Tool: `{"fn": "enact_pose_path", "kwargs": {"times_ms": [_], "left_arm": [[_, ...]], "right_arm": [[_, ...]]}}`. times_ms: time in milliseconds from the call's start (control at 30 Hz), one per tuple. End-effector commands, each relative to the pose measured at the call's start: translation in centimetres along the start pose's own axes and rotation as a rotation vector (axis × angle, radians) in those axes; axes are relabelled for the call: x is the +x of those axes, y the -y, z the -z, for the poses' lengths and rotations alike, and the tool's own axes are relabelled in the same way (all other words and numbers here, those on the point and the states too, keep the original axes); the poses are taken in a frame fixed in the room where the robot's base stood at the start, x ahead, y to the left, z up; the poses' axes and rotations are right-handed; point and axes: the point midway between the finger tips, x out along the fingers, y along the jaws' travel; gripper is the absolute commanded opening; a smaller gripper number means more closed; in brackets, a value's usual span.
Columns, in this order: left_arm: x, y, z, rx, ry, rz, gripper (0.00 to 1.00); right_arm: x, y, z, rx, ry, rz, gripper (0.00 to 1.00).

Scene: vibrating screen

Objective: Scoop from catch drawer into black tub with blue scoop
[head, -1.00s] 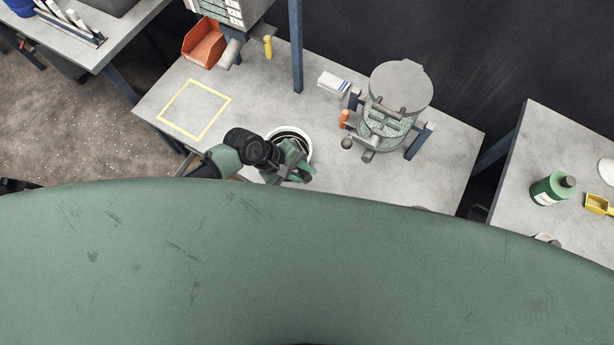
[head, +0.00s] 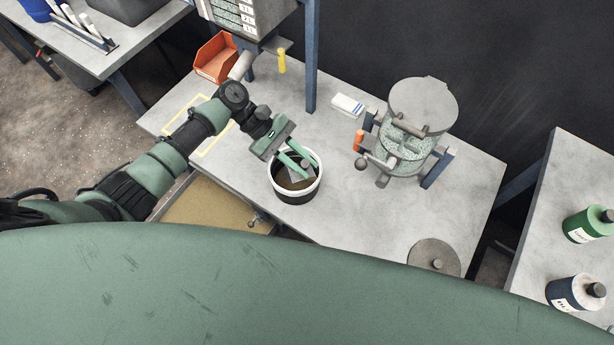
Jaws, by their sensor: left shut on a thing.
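The black tub (head: 296,196) with a white rim stands on the bench and has brown material inside. My left gripper (head: 298,169) has its green fingers over the tub's opening, shut on a small grey thing (head: 300,177) that shows inside the rim. The fingers hide much of this thing, and I cannot tell whether it is the scoop; no blue shows on it. The catch drawer (head: 241,231) is pulled out below the bench's front edge and holds tan material; my arm and body cover part of it. My right gripper is not in view.
The sieve machine (head: 422,105) with an orange handle stands right of the tub. A round grey lid (head: 434,257) lies at the bench front. An orange bin (head: 216,57) and a blue post (head: 311,60) are behind.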

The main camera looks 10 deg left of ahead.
Motion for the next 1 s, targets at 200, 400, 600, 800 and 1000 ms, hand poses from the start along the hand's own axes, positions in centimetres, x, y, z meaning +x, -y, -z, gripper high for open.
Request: {"fn": "enact_pose_path", "kwargs": {"times_ms": [200,400,600,800,1000], "left_arm": [[-1.6,-1.3,0.8,-0.074,0.117,0.02,0.0],[-2.9,-2.2,1.4,-0.134,0.21,0.039,0.0],[-3.7,-2.9,1.9,-0.175,0.278,0.054,0.0],[-4.5,-3.5,2.6,-0.215,0.337,0.065,0.0],[-5.2,-4.1,3.1,-0.249,0.395,0.077,0.0]], "right_arm": [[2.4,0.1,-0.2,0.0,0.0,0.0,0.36],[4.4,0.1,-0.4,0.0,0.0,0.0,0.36],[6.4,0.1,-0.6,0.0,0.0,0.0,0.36],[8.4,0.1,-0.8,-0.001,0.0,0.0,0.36],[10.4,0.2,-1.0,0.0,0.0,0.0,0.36]]}}
